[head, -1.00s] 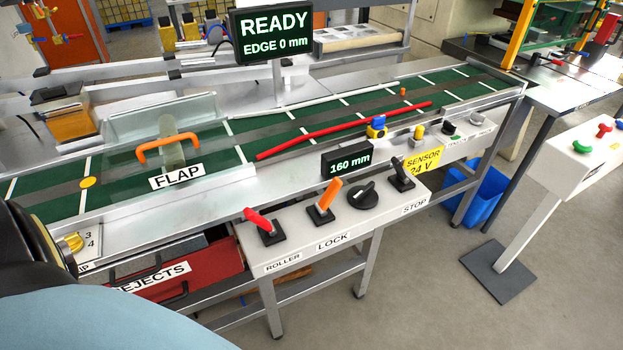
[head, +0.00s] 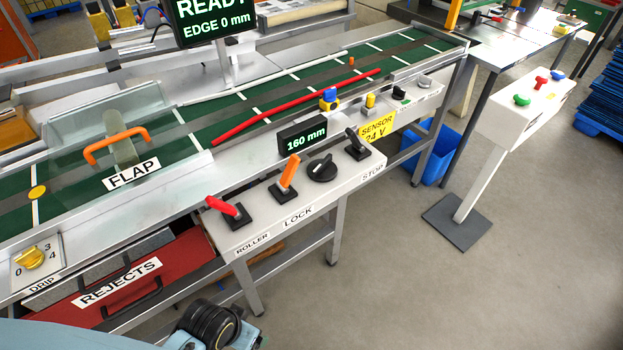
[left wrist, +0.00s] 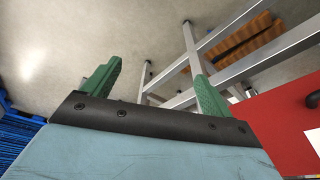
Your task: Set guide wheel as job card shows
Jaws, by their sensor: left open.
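A black round knob (head: 322,168) sits on the white control panel between the LOCK and STOP labels; I cannot tell whether it is the guide wheel. A small display (head: 303,136) behind it reads 160 mm. The larger display (head: 213,20) reads EDGE 0 mm, with its top cut off. A red guide bar (head: 290,108) lies slanted across the green belt. I see no readable job card. My left gripper (left wrist: 155,85) shows in the left wrist view with green fingers apart and nothing between them. My right gripper is out of view.
A red lever (head: 225,208), an orange lever (head: 289,172) and a black lever (head: 355,142) share the panel. The flap's orange handle (head: 115,145) and the red rejects drawer (head: 150,290) are at left. A button stand (head: 520,105) is at right. Floor before the panel is clear.

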